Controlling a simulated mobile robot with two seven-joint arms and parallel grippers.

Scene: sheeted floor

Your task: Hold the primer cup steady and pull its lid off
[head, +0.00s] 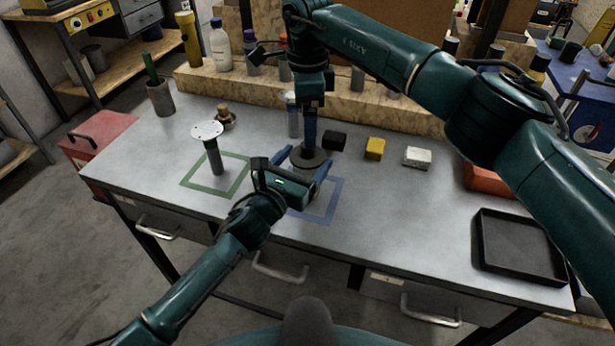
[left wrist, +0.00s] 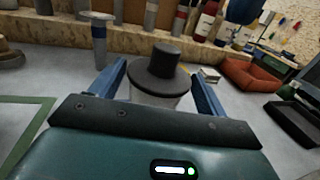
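The primer cup (head: 305,174) is pale and stands upright at the blue outlined square on the bench, partly hidden by my left gripper. Its dark round lid (head: 307,160) with a knob sits on top; in the left wrist view the lid (left wrist: 160,82) covers the pale cup (left wrist: 160,101). My left gripper (head: 304,162) has its blue fingers either side of the cup, with a gap visible on the left side in the wrist view; it looks open. My right gripper (head: 309,138) points down close above the lid's knob; its finger gap is hidden.
A post with a white perforated disc (head: 207,130) stands by the green square (head: 232,190). Black (head: 334,140), yellow (head: 375,149) and white (head: 417,157) blocks lie to the right. A black tray (head: 480,262) is at the right edge. A wooden ledge with bottles runs behind.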

